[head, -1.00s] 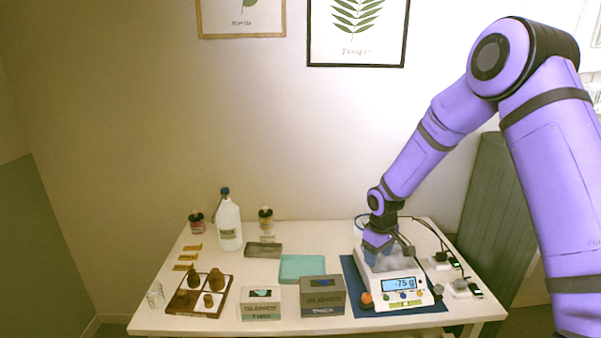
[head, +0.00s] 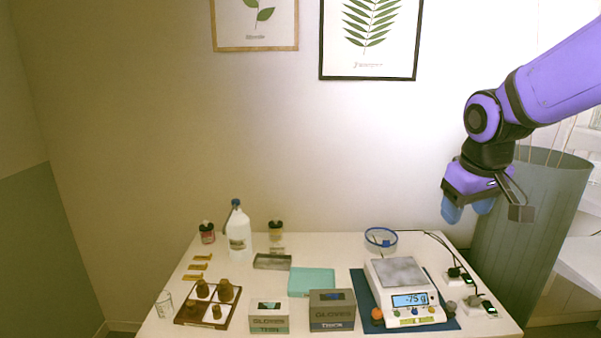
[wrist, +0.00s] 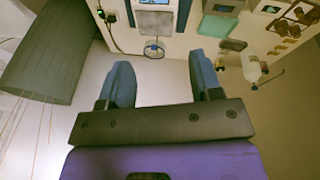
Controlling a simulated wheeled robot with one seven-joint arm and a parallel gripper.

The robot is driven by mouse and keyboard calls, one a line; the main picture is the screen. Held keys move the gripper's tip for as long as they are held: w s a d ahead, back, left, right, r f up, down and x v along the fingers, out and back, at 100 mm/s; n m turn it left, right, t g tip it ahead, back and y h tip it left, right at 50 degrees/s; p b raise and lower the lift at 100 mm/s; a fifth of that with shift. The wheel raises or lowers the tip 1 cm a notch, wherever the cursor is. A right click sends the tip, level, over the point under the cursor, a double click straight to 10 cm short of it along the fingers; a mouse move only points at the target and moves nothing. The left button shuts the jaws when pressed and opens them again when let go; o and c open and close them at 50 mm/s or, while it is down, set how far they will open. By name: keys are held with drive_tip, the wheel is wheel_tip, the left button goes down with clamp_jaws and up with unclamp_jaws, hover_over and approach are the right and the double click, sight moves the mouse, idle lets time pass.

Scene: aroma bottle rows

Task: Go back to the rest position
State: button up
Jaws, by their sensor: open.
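My gripper (head: 468,208) is raised in the air at the right of the head view, above and to the right of the table (head: 345,248). Its two blue fingers are apart with nothing between them, as the wrist view (wrist: 165,85) also shows. My purple arm reaches in from the upper right. The white scale (head: 398,272) stands on a dark blue mat on the table, its plate empty and its display reading about -75 g. It also shows at the top of the wrist view (wrist: 155,20).
A grey-green bin (head: 530,225) stands right of the table, close to my gripper.

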drive_tip(key=s+r+m+t, duration=0.1)
drive_tip(key=s+r, duration=0.1)
drive_tip(key=s, duration=0.7)
drive_tip(key=s+d+r+m+t+y, duration=0.1)
drive_tip(key=s+r, duration=0.1)
drive_tip(key=s, duration=0.7)
drive_tip(key=shift+r+m, duration=0.35)
drive_tip(key=shift+m, duration=0.05)
idle(0.6)
